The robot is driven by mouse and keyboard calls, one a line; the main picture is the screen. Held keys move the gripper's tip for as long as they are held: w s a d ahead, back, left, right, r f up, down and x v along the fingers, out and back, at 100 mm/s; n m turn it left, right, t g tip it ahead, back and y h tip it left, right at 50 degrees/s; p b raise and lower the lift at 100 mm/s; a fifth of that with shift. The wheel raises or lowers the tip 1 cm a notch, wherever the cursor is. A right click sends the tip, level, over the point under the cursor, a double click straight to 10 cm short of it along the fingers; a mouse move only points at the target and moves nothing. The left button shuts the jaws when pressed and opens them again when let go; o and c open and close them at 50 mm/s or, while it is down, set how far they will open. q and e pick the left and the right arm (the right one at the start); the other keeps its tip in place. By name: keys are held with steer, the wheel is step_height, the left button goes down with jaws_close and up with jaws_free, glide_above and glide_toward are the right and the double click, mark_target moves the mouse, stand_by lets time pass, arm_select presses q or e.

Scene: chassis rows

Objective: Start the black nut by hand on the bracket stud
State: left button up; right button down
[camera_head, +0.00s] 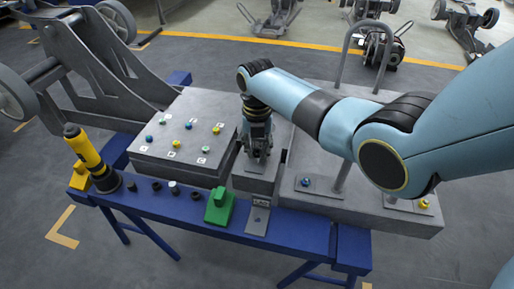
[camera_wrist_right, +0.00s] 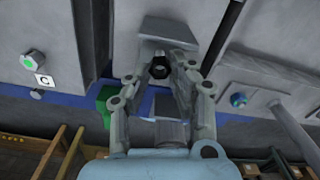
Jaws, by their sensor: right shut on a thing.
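My right gripper (camera_head: 257,155) points down over a grey block (camera_head: 254,184) in the gap between the two big grey chassis blocks. In the right wrist view its fingers (camera_wrist_right: 161,68) are closed on the black nut (camera_wrist_right: 160,67), a dark ring between the tips. A sloped grey piece (camera_wrist_right: 168,32) shows just beyond the nut; I cannot tell if they touch. My left gripper is not in view.
The left chassis block (camera_head: 182,133) carries several coloured, lettered studs. The right block (camera_head: 370,202) has a tall bent handle (camera_head: 346,130). A blue bench (camera_head: 290,230) in front holds a yellow-black tool (camera_head: 85,150), several dark sockets and a green block (camera_head: 219,206).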

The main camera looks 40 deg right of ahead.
steer(key=shift+f+b, duration=0.35)
steer(key=shift+f, duration=0.5)
stand_by(0.4)
steer(key=m+p, duration=0.1)
steer(key=m, duration=0.2)
steer(key=shift+a+r, duration=0.1)
steer(key=shift+r, duration=0.05)
steer(key=shift+m+p, duration=0.3)
steer(key=shift+m, duration=0.7)
steer(key=shift+m+p, duration=0.3)
steer(key=shift+m, duration=0.7)
steer(key=m, duration=0.3)
steer(key=shift+w+f, duration=0.15)
steer(key=shift+f, duration=0.05)
